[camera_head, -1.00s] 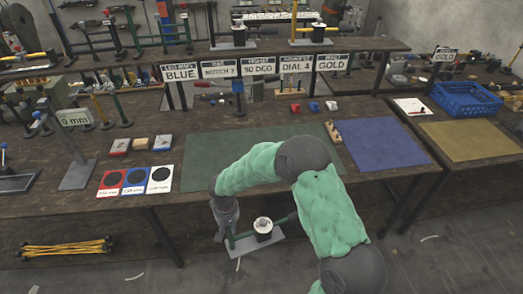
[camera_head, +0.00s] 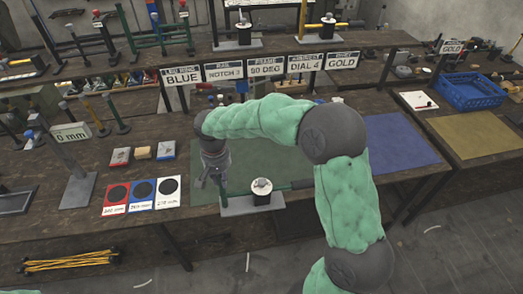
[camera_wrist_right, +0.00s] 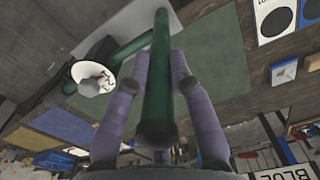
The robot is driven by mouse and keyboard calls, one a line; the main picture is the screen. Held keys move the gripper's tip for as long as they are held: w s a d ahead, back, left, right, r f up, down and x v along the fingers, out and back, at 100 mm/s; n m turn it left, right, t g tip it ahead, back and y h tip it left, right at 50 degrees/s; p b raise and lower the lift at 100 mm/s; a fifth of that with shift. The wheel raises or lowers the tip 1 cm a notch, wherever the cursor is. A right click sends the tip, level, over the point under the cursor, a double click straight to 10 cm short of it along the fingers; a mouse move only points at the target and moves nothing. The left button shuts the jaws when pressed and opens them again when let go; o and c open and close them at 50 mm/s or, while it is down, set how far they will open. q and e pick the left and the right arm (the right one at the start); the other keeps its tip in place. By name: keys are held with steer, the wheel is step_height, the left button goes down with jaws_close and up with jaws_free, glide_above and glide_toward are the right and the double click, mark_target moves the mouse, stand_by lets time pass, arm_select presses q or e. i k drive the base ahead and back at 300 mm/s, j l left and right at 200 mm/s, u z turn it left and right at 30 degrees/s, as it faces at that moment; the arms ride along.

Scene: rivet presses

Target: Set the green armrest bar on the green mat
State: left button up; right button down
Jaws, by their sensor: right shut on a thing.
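My right gripper (camera_head: 213,182) is shut on an upright green post of the green armrest bar. In the right wrist view the post (camera_wrist_right: 158,85) runs between both fingers. The bar has a pale grey base plate (camera_head: 238,206), a white round dial (camera_head: 261,187) with a black part, and a horizontal green arm. The green mat (camera_head: 285,164) lies on the bench, partly hidden by my right arm; it also shows in the right wrist view (camera_wrist_right: 215,55). The base plate overlaps the mat's front edge in the head view; I cannot tell whether it touches. My left gripper is out of view.
Red, blue and white cards (camera_head: 142,193) lie left of the mat, with small blocks behind them. A blue mat (camera_head: 400,140) lies to its right, then a yellow mat (camera_head: 475,133) and a blue crate (camera_head: 468,90). A raised shelf with signs (camera_head: 240,70) stands behind.

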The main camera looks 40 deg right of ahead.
mark_target(247, 161)
steer(key=i, duration=0.95)
